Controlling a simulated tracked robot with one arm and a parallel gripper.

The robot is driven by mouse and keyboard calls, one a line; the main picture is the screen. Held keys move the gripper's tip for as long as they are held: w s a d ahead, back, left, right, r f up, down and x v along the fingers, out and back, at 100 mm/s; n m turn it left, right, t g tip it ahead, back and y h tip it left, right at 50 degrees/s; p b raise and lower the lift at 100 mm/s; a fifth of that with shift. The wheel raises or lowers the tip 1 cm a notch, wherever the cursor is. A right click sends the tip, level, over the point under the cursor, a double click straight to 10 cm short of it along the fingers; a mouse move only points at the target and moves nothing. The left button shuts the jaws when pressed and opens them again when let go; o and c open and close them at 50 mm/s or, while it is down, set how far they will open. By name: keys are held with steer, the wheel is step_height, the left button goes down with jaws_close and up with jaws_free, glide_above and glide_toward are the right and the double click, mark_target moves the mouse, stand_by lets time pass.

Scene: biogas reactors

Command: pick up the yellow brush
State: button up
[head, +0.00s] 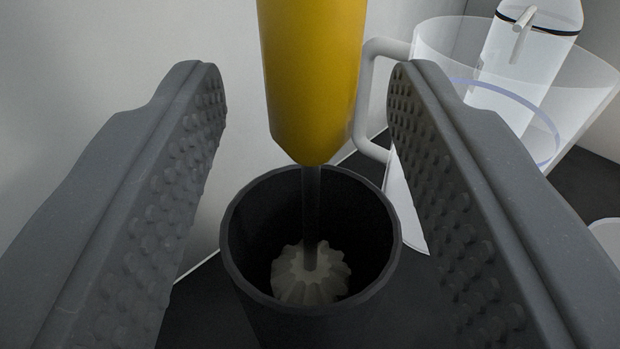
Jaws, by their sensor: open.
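The yellow brush (312,85) stands upright in the head view, its thick yellow handle running out of the top edge. A thin grey stem leads down from the handle to a pale grey bristle head (311,274) inside a dark round cup (236,270). My gripper (307,90) is open, with one studded grey jaw to the left of the brush and one to the right. The handle is between the jaws in the picture, with a gap on both sides. I cannot tell how far the handle is from the jaws in depth.
A clear jug (440,50) with a white handle stands at the right, partly behind the right jaw. A white object with a dark band (522,45) shows in or behind it. A pale wall (100,60) rises at the left and back. Part of a pale round thing shows at the right edge.

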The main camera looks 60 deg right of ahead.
steer(key=shift+w+d, duration=0.4)
steer(key=shift+d, duration=0.2)
jaws_close()
steer(key=shift+r, duration=0.15)
